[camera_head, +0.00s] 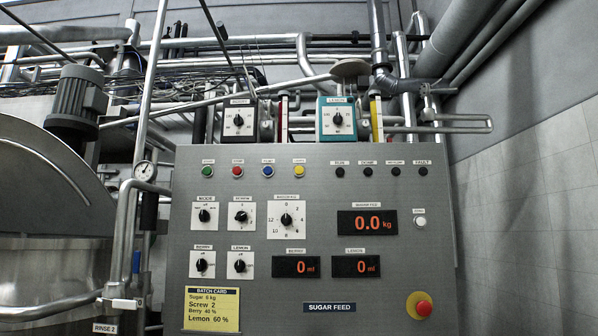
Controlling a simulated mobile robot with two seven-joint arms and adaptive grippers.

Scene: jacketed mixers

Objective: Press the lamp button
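A grey control panel (315,240) fills the middle of the view. A small white round button (420,222) sits on its right side, beside the weight display; the label above it is too small to read surely. A green button (208,172), a red button (237,171), a blue button (268,171) and a yellow button (299,171) run along the upper left. Several dark indicator lamps (367,171) run along the upper right, the last labelled FAULT. I cannot tell which control is the lamp button. Neither gripper is in view.
Rotary knobs (286,219) fill the panel's left half. The weight display (367,223) reads 0.0 kg. A red emergency stop (419,305) on yellow is at lower right. A yellow batch card (211,309) is at lower left. A steel vessel (50,250) and pipes stand left.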

